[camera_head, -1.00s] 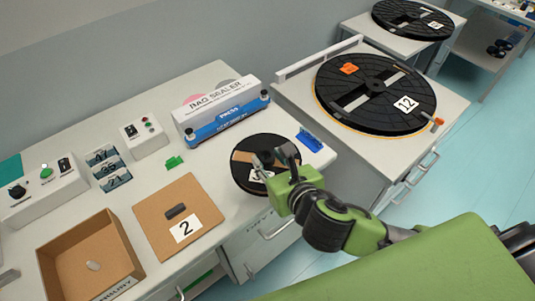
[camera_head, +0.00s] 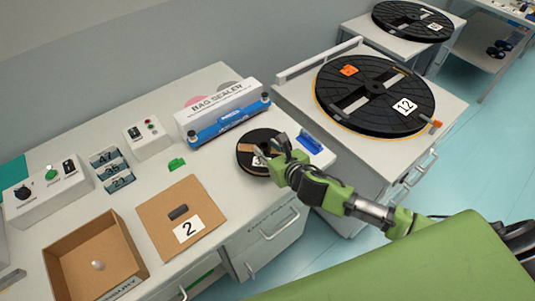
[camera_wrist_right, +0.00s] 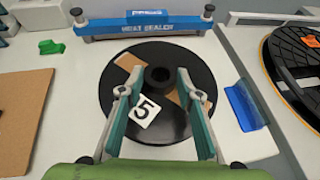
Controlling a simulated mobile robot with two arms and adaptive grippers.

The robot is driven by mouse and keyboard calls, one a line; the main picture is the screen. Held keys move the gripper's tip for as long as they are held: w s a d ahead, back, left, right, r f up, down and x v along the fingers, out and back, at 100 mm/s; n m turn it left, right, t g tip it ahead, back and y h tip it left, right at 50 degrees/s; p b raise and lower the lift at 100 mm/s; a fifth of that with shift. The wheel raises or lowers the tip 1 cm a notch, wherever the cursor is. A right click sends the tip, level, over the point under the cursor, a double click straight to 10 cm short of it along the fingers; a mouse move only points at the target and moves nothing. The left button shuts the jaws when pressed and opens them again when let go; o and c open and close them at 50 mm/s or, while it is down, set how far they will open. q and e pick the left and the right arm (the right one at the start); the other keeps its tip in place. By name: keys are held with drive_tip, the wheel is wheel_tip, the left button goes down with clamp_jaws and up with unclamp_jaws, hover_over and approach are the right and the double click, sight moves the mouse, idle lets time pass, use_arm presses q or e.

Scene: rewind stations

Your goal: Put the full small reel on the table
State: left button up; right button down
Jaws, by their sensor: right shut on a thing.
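The small reel (camera_head: 248,160) is a black disc with brown patches, a raised hub and a white label reading 5. My right gripper (camera_head: 272,148) is shut on it. In the right wrist view the two fingers (camera_wrist_right: 160,74) are on either side of the reel's hub, and the reel (camera_wrist_right: 155,112) lies level below them. The reel is over the right end of the white table (camera_head: 222,170), in front of the blue bag sealer (camera_head: 222,120). I cannot tell if its underside touches the table. My left gripper is not in view.
A blue object (camera_head: 310,143) is right of the reel. A brown mat labelled 2 (camera_head: 160,225), an open cardboard box (camera_head: 75,235), a green piece (camera_head: 176,164) and control boxes stand left. A large reel labelled 12 (camera_head: 390,112) lies on the neighbouring bench.

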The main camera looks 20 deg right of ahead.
sight(268, 155)
drive_tip(key=shift+w+f, duration=0.1)
drive_tip(key=shift+w, duration=0.15)
drive_tip(key=shift+w+f, duration=0.15)
drive_tip(key=shift+f, duration=1.55)
drive_tip(key=shift+d+f, duration=0.1)
drive_tip(key=shift+f, duration=0.05)
drive_tip(key=c, duration=1.5)
unclamp_jaws()
drive_tip(key=shift+f, duration=0.1)
drive_tip(key=shift+o, duration=0.2)
